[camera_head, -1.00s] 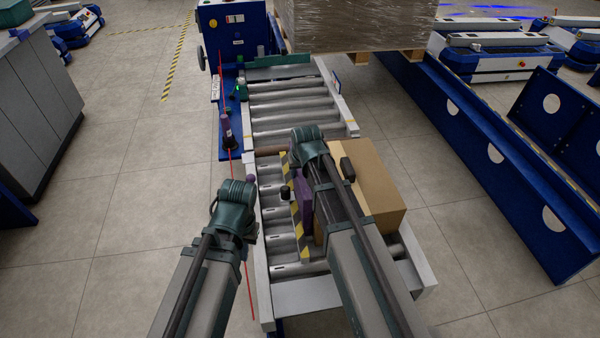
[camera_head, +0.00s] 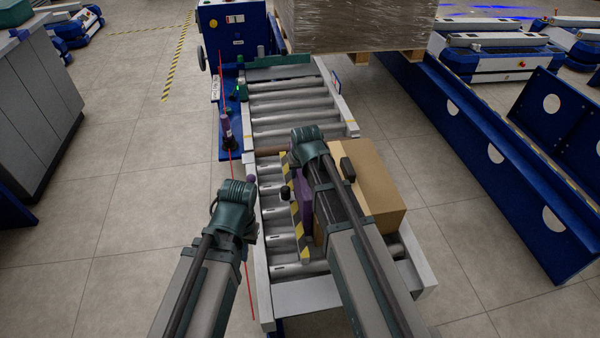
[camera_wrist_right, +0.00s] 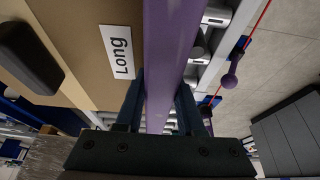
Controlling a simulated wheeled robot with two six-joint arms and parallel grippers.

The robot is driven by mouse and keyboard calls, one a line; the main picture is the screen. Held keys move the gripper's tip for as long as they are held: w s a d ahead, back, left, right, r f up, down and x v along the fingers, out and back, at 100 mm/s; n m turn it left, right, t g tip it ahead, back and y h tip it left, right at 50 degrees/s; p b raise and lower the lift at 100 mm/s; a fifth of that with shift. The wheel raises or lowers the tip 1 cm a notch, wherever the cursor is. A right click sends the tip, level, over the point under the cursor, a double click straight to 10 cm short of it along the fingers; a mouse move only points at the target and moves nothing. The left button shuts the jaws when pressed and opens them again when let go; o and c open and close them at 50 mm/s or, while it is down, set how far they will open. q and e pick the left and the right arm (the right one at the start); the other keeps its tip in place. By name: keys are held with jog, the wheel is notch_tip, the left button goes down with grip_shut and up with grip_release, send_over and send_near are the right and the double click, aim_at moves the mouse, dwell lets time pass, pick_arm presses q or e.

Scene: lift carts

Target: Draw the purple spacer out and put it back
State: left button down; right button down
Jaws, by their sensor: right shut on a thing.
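The purple spacer (camera_head: 301,196) stands between the cardboard box (camera_head: 368,190) and a yellow-black striped bar (camera_head: 299,222) on the roller cart. My right arm hides part of it in the head view. In the right wrist view my right gripper (camera_wrist_right: 160,108) has one finger on each side of the purple spacer (camera_wrist_right: 172,50) and is shut on it. The box, with a "Long" label (camera_wrist_right: 119,52), is beside it. My left gripper (camera_head: 240,222) is over the cart's left edge, apart from the spacer; its fingers are hidden.
A roller conveyor (camera_head: 290,105) adjoins the cart's far end. A wrapped pallet load (camera_head: 355,25) stands behind.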

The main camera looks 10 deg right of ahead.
jog(key=shift+r, duration=0.1)
dwell(0.4)
jog(key=shift+r+p, duration=5.9)
jog(key=shift+p, duration=0.15)
jog(key=shift+r, duration=0.1)
